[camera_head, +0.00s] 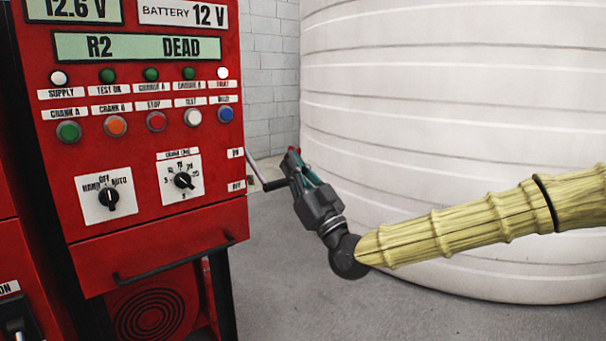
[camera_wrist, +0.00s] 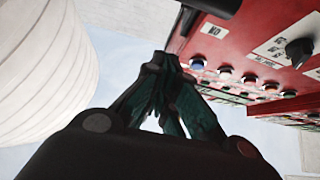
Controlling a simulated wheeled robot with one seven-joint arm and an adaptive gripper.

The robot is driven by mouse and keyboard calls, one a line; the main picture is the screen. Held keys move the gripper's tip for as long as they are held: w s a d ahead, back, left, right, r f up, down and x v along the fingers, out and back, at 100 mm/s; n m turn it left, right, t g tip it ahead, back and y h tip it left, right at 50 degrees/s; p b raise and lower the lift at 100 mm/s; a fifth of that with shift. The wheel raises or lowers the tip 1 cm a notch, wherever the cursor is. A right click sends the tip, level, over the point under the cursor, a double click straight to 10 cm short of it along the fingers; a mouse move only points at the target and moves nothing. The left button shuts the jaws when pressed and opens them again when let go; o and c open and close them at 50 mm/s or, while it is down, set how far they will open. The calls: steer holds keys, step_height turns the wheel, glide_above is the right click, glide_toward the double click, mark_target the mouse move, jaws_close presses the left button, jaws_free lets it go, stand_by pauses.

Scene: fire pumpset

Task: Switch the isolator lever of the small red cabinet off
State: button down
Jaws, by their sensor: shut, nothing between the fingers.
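A red cabinet (camera_head: 150,240) with displays, lamps and buttons stands at left in the head view. A crank-like lever sticks out of its right side, with a metal arm slanting down to a black grip (camera_head: 268,185). The grip is level with the lower of two small side labels (camera_head: 236,186), which seems to read OFF. My gripper (camera_head: 291,154) is shut and empty, just right of the grip and pointing up; contact cannot be told. In the wrist view the shut fingertips (camera_wrist: 160,62) are near the red panel, and a black bar, probably the grip, shows at top (camera_wrist: 212,6).
A large white ribbed tank (camera_head: 450,120) fills the right side behind my arm. A black rail handle (camera_head: 175,262) juts from the cabinet's lower front. Another red cabinet edge with a black switch (camera_head: 16,318) is at lower left. Grey floor lies clear between cabinet and tank.

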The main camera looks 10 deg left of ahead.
steer(key=shift+t+y, duration=0.6)
steer(key=shift+y, duration=0.1)
steer(key=shift+w+a+f+b, duration=0.2)
steer(key=shift+f+b, duration=0.65)
steer(key=shift+b, duration=0.05)
steer(key=shift+w+a+f+b, duration=0.2)
steer(key=shift+a+f+b, duration=0.05)
steer(key=shift+f+b, duration=0.7)
steer(key=shift+w+a+f+b, duration=0.2)
steer(key=shift+f+b, duration=0.6)
steer(key=shift+b, duration=0.1)
steer(key=shift+f, duration=0.25)
step_height(320, 180, up, 4)
steer(key=s+d+p, duration=0.1)
steer(key=d, duration=0.1)
steer(key=p+v, duration=0.1)
steer(key=v, duration=0.9)
steer(key=shift+a+f+p, duration=0.25)
steer(key=shift+a+p, duration=0.05)
steer(key=shift+a, duration=0.1)
